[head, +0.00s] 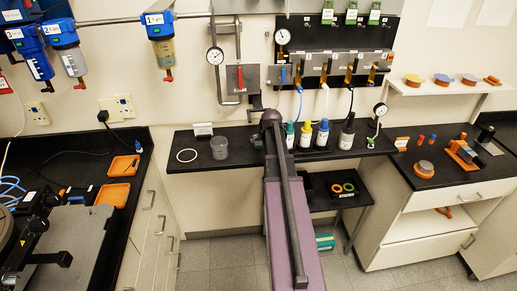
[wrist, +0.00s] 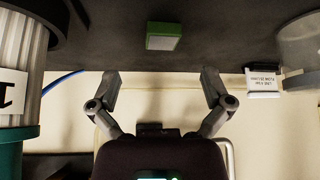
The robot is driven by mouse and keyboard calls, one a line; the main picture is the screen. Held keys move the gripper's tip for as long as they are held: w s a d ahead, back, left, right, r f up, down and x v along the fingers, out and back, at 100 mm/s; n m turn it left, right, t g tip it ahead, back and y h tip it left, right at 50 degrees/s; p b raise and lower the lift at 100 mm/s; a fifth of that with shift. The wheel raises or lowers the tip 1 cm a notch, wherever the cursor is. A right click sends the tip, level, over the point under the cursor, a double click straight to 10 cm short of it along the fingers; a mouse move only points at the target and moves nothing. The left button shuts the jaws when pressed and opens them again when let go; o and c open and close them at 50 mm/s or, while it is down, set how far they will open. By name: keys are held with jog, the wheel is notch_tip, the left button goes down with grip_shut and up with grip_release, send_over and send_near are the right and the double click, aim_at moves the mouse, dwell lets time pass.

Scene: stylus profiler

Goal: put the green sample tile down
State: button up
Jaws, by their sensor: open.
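The green sample tile (wrist: 165,30) lies on the dark counter in the wrist view, at the top middle, with a pale face turned to the camera. My gripper (wrist: 162,80) is open, its two fingers spread wide. The tile sits beyond the fingertips, roughly in line with the gap between them, apart from both. Nothing is between the fingers. In the head view my arm covers the middle of the counter, and I cannot make out the tile or the fingers there.
On the counter (head: 240,160), a clear beaker (head: 220,148), a white card (head: 203,129) and a white ring (head: 187,155) stand left of my arm. Several capped bottles (head: 323,134) stand close on its right. Gauges and valves hang on the wall behind.

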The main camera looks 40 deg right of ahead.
aim_at(259, 144)
jog(key=shift+w+f, duration=0.1)
jog(key=shift+f, duration=0.05)
dwell(0.3)
jog(key=shift+b+x, duration=2.2)
jog(key=shift+x, duration=0.3)
jog(key=shift+a, duration=0.1)
jog(key=c, duration=1.2)
